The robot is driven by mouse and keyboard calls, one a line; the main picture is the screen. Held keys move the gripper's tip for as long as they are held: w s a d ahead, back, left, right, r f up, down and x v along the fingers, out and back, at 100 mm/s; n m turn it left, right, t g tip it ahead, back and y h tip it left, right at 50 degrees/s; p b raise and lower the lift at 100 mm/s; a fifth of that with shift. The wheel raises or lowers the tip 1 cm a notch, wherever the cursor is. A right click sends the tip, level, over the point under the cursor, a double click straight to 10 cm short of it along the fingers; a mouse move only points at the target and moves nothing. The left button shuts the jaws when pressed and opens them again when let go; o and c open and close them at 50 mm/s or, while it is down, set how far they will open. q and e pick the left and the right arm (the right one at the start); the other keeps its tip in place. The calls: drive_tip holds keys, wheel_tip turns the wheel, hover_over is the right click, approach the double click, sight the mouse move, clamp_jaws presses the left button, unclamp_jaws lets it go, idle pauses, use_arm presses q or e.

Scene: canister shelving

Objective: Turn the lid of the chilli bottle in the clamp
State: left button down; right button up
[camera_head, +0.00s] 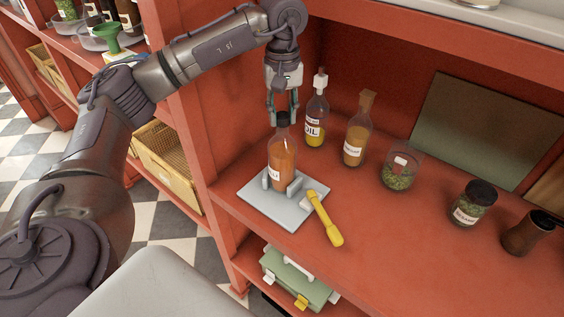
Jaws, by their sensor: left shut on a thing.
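The chilli bottle (282,160) is a clear bottle with orange-red contents and a white label. It stands upright between the jaws of the clamp (258,203), a grey plate with a yellow handle (325,220) on the red shelf. The bottle's dark lid (282,119) is at the top of its neck. My left gripper (283,113) points down from above and is shut on the lid. My right gripper is not in view.
An oil bottle (316,112) stands just behind the chilli bottle, close to my left gripper. Another bottle (357,135), a glass of herbs (400,172) and a dark-lidded jar (472,204) stand to the right.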

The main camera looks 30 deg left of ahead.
use_arm(q)
drive_tip(key=n, duration=1)
drive_tip(key=shift+p, duration=0.3)
drive_tip(key=n, duration=0.5)
drive_tip(key=n+p, duration=0.1)
drive_tip(key=n, duration=0.5)
drive_tip(key=shift+f+n, duration=0.1)
drive_tip(key=shift+n, duration=0.3)
drive_tip(key=c, duration=0.8)
unclamp_jaws()
drive_tip(key=shift+o, duration=0.2)
